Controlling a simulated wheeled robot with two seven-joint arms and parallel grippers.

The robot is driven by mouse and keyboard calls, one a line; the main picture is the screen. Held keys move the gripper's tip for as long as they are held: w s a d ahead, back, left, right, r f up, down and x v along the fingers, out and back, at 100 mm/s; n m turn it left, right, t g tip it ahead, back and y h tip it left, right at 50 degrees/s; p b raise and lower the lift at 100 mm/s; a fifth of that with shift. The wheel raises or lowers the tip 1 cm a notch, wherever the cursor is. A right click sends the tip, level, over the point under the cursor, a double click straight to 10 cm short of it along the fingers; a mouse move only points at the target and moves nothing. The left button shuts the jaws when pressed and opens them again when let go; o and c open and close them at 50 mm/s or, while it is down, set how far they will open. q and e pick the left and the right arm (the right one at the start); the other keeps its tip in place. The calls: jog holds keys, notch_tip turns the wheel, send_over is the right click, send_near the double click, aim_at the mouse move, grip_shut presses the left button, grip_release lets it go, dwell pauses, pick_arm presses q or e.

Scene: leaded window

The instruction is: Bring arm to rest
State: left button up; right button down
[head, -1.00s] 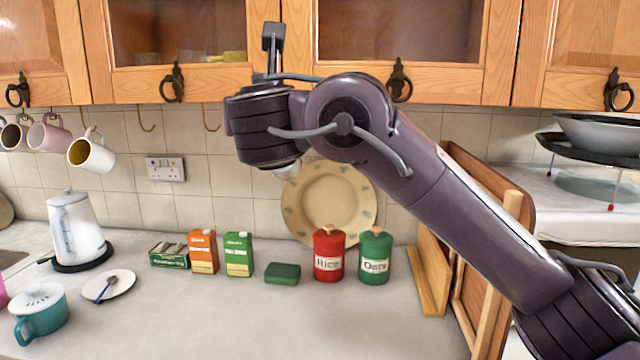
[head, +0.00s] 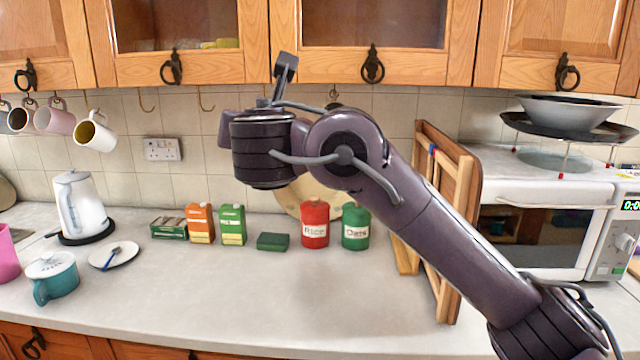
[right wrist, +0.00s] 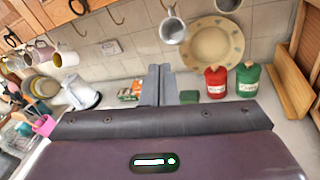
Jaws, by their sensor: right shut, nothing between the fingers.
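My right arm (head: 430,225) comes in from the lower right of the head view and bends at a joint in the middle, raised above the counter. Its wrist end (head: 262,150) is in front of the tiled wall, below the cabinets. In the right wrist view my right gripper (right wrist: 159,70) has its two grey fingers together with nothing between them. In the head view the fingers cannot be made out clearly. My left arm and gripper are not in view.
Wall cabinets (head: 375,40) hang above the arm. The counter (head: 230,295) holds a kettle (head: 80,205), cartons, a rice canister (head: 315,224) and an oats canister (head: 355,227). Wooden boards (head: 450,215) and a microwave (head: 545,235) stand at right. The counter's front middle is clear.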

jog(key=s+d+f+m+g, duration=0.2)
jog(key=s+d+f+m, duration=0.3)
jog(key=f, duration=0.6)
jog(key=d+f+m+g, duration=0.25)
jog(key=f+m, duration=0.45)
jog(key=f, duration=0.4)
jog(key=s+d+f+m+g, duration=0.2)
jog(key=s+d+f+m, duration=0.15)
jog(key=f+m, duration=0.55)
jog(key=s+d+f+m+g+h, duration=0.25)
jog(key=s+d+f+m, duration=0.35)
jog(key=s+d+f, duration=0.4)
jog(key=s+d+f+m+g+h, duration=0.1)
jog(key=s+d+f+m+g, duration=0.3)
jog(key=s+d+f+m, duration=0.55)
jog(key=s+a+f+n+g, duration=0.1)
jog(key=s+f+n, duration=0.15)
jog(key=f, duration=1.35)
jog(key=s+a+f+n, duration=0.1)
jog(key=s+f, duration=0.2)
jog(key=f, duration=1.3)
jog(key=s+d+f+g, duration=0.1)
jog(key=s+d+f, duration=0.2)
jog(key=s+f, duration=1.3)
jog(key=s, duration=0.2)
jog(key=shift+s+d, duration=0.2)
jog(key=shift+s, duration=0.15)
